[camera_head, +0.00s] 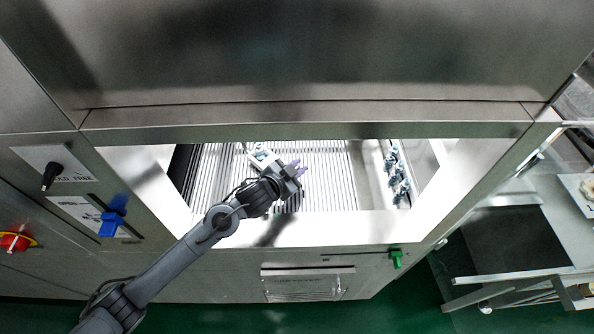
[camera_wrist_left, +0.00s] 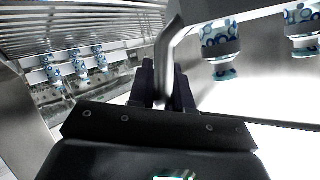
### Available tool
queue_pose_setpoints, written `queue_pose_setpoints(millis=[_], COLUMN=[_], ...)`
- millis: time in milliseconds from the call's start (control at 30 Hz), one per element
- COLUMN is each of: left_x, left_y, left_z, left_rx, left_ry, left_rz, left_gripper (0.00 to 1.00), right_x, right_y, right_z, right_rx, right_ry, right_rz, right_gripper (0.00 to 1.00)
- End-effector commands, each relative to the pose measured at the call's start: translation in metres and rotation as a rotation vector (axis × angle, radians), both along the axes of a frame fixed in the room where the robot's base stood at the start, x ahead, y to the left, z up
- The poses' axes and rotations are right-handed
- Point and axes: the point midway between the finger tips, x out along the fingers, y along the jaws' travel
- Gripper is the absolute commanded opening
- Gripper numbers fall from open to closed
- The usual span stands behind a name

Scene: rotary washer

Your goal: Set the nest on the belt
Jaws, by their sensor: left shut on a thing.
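My left gripper (camera_head: 291,176) is inside the lit opening of the washer, above the slatted belt (camera_head: 325,185). In the left wrist view its fingers (camera_wrist_left: 163,88) are shut on a bent metal bar (camera_wrist_left: 168,50), which I take to be the nest's handle. The nest's body is mostly hidden; a small pale block (camera_head: 262,157) shows just left of the gripper in the head view. I cannot tell whether it touches the belt. Blue-patterned pieces (camera_wrist_left: 220,45) show close by at the right of the wrist view. My right gripper is not in view.
A row of blue and white fittings (camera_head: 396,172) stands along the opening's right side. The metal front sill (camera_head: 330,228) lies under my left arm. The belt is clear right of the gripper.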

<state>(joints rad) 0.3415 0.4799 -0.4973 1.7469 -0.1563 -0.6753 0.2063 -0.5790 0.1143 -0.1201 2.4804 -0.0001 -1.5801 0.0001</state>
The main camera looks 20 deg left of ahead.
Motion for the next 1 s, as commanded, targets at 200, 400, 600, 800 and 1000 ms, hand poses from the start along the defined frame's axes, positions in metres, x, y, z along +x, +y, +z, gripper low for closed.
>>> queue_pose_setpoints(millis=[200,400,600,800,1000], left_x=[0.0005,0.0003,0.0002,0.0002,-0.002], left_y=[0.0005,0.0003,0.0002,0.0002,0.0011], left_z=[-0.0102,-0.0109,-0.0123,-0.0121,-0.0096], left_rx=[0.0,0.0,0.0,0.0,0.0], left_ry=[-0.003,-0.002,-0.001,-0.001,-0.001], left_rz=[0.002,0.001,0.001,0.001,0.002], left_gripper=[0.0,0.0,0.42,0.44,0.44], right_x=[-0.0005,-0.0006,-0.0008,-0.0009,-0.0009], right_y=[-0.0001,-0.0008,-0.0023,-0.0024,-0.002], right_z=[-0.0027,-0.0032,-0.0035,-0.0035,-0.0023], right_rx=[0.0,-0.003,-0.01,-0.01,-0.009], right_ry=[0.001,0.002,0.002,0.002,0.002], right_rz=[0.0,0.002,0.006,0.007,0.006], right_gripper=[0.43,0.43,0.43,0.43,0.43])
